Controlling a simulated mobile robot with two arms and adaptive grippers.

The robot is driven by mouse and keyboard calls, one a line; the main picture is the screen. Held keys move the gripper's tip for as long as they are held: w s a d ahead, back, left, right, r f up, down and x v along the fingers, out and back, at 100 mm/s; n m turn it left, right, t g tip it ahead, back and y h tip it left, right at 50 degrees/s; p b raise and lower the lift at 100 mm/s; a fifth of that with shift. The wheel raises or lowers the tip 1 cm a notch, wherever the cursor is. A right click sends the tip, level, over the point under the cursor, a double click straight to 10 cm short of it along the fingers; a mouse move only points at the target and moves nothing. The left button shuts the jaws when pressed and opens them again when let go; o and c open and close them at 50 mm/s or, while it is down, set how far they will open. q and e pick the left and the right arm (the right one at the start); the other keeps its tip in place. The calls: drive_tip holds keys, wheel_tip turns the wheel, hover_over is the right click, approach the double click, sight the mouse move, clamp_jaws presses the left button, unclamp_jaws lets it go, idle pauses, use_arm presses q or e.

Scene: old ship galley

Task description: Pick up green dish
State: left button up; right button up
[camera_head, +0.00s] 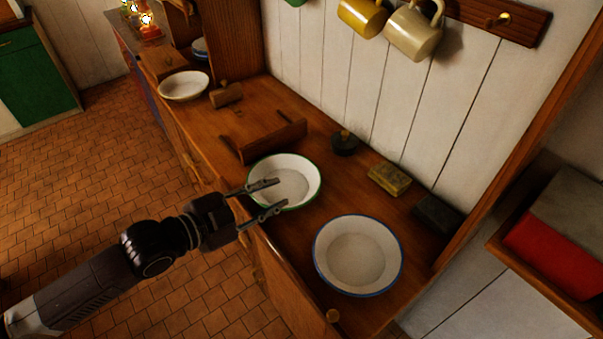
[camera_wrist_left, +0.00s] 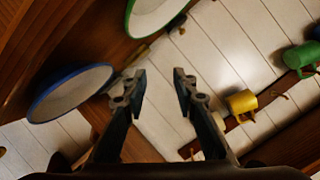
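The green dish is a white dish with a green rim (camera_head: 301,182), upright on the wooden counter in the head view. It also shows at the top of the left wrist view (camera_wrist_left: 152,20), partly cut off. My left gripper (camera_head: 280,195) is open and empty. Its fingertips overlap the near left part of the dish in the head view. In the left wrist view the open fingers (camera_wrist_left: 159,84) stand apart from the dish, so no contact shows. I cannot tell their exact height over it. My right gripper is not in view.
A blue-rimmed dish (camera_head: 358,256) stands right of the green one. A wooden rack (camera_head: 272,141) lies close behind it. A dark round item (camera_head: 344,142), a yellowish block (camera_head: 389,179) and a dark block (camera_head: 436,214) line the wall. Mugs (camera_head: 414,33) hang above.

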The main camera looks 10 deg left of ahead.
use_arm(q)
approach(298, 205)
drive_tip(key=shift+w+d+r+p, duration=0.35)
drive_tip(key=shift+w+d+r, duration=0.05)
drive_tip(key=shift+w+r, duration=0.3)
drive_tip(key=shift+w+d+f, duration=0.15)
drive_tip(key=shift+w+f, duration=0.05)
drive_tip(key=shift+f, duration=0.35)
drive_tip(key=shift+w+d+f, duration=0.1)
drive_tip(key=shift+w+f, duration=0.1)
drive_tip(key=shift+f, duration=0.35)
drive_tip(key=shift+w+d+f, duration=0.1)
drive_tip(key=shift+w+d, duration=0.15)
drive_tip(key=shift+w+d+f+p, duration=0.2)
drive_tip(key=shift+w+d+p, duration=0.1)
drive_tip(key=shift+w+d, duration=0.1)
drive_tip(key=p+x, duration=0.1)
drive_tip(key=x, duration=0.3)
drive_tip(key=shift+w+d, duration=0.15)
drive_tip(key=shift+w, duration=0.1)
drive_tip(key=shift+w+d+f, duration=0.2)
drive_tip(key=shift+f, duration=0.05)
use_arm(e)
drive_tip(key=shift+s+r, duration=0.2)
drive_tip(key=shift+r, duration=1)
